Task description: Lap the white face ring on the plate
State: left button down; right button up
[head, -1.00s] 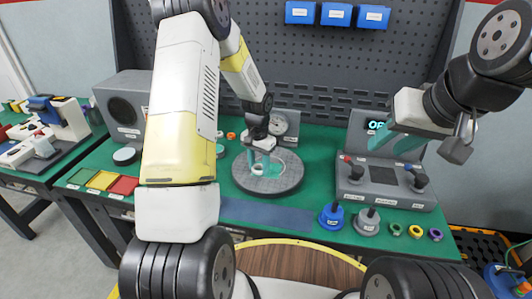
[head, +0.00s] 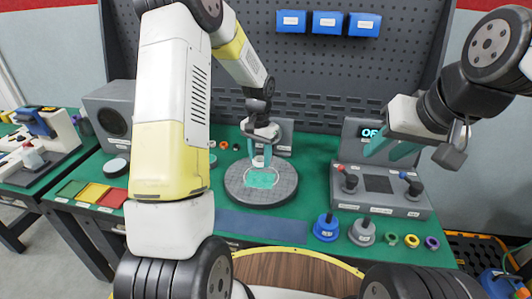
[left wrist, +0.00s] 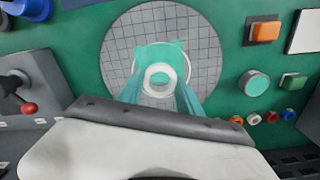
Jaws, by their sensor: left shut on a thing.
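The round grey lapping plate (head: 236,192) lies on the green mat, with grid lines on its top. My left gripper (head: 261,162) points down over it, shut on the white face ring (head: 258,161). In the left wrist view the ring (left wrist: 147,77) sits between the teal fingertips (left wrist: 160,85), above the plate's middle. A teal patch (head: 262,181) and a pale circle mark the plate under it. I cannot tell whether the ring touches the plate. My right gripper (head: 391,149) is empty, its teal fingers apart, above the console at the right.
A grey console (head: 380,205) with two knobs stands at the right. Blue (head: 326,227) and grey (head: 363,230) knobbed pieces and small coloured rings (head: 411,241) are in front of it. Colored trays (head: 92,194) lie at the left. A dial gauge stands behind the plate.

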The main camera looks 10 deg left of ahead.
pick_arm(q)
jog(key=shift+r, duration=0.75)
jog(key=shift+f, duration=0.15)
send_over(260, 180)
jog(key=shift+f, duration=3.2)
jog(key=shift+f, duration=0.15)
jog(key=shift+f, duration=0.8)
jog(key=c, duration=1)
grip_release()
jog(key=shift+o, duration=0.2)
jog(key=shift+r, duration=0.3)
